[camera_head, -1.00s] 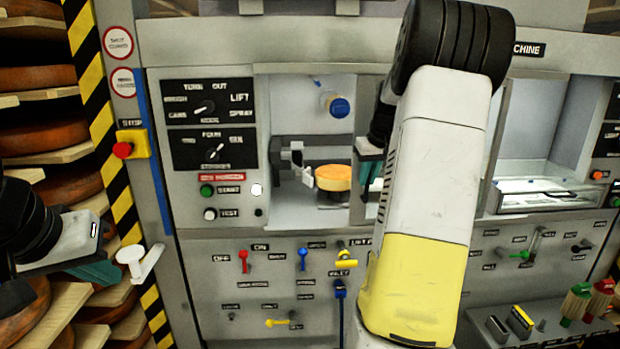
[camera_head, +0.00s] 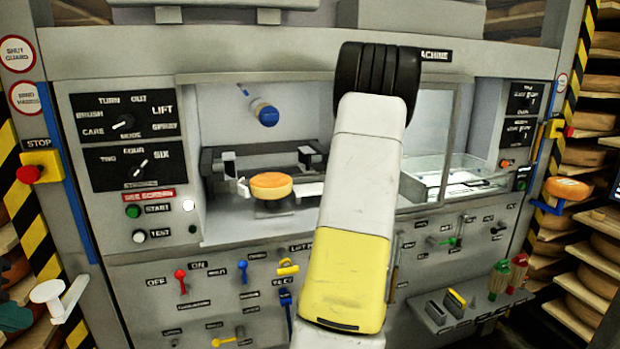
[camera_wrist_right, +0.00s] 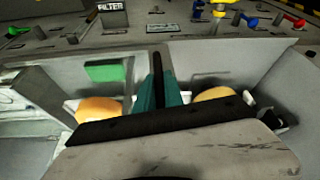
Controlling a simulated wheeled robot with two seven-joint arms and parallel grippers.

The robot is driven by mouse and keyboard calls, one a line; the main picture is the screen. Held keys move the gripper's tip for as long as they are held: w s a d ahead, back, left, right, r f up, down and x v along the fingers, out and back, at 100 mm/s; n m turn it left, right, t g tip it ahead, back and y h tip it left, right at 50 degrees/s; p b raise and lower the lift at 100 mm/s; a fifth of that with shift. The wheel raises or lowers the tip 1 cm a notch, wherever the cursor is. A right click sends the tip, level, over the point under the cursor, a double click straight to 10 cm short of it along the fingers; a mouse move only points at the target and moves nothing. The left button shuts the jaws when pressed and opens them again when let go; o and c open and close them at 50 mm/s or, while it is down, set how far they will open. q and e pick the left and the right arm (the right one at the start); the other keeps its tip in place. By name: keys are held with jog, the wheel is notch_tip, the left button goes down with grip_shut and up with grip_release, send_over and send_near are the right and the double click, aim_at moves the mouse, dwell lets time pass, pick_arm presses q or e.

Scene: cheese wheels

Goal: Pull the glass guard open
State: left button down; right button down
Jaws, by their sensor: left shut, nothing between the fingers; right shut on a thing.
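The glass guard (camera_head: 428,120) is a clear sliding pane in a grey frame. It stands right of the open bay, partly behind my right arm. My right gripper (camera_wrist_right: 158,92) is hidden behind that arm in the head view. In the right wrist view its teal fingers are shut on a dark upright bar (camera_wrist_right: 157,64), apparently the guard's handle. A cheese wheel (camera_head: 271,185) sits in the uncovered bay between grey clamps; orange-yellow cheese shapes also show on both sides of my fingers in the wrist view. My left gripper (camera_head: 15,317) is shut and empty at the left edge, partly cut off.
A blue-capped nozzle (camera_head: 267,114) hangs inside the bay. A glass-sided tray (camera_head: 470,180) is in the right bay. Levers line the lower panel, with a red one (camera_head: 181,281) at left. A white handle (camera_head: 60,294) juts out near my left gripper. Cheese shelves stand at both sides.

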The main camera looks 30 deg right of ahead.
jog(key=c, duration=1.5)
grip_release()
jog(key=shift+o, duration=0.2)
jog(key=v, duration=0.8)
jog(key=shift+f, duration=0.1)
